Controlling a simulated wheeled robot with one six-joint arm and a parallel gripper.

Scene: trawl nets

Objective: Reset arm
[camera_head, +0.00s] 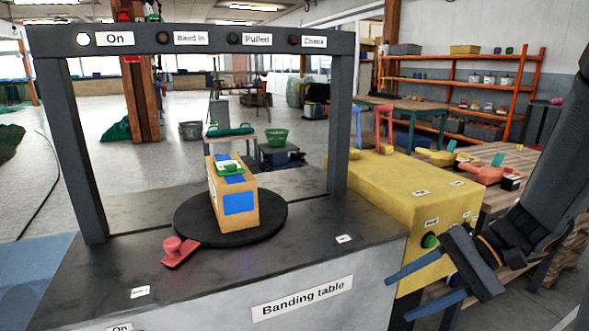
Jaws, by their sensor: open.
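My gripper (417,283) is at the lower right, at the end of my dark grey arm. Its two blue fingers point left and are spread apart with nothing between them. It is in front of the yellow cabinet (385,193) and right of the banding table (300,270). The arm is bent, with its upper link rising to the right edge of the picture.
A dark frame with labels (190,39) arches over the banding table. Under it, a cardboard box (236,206) stands on a black round turntable (272,221). A red piece with a knob (178,250) lies nearby. A green button (429,240) is on the cabinet near my gripper.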

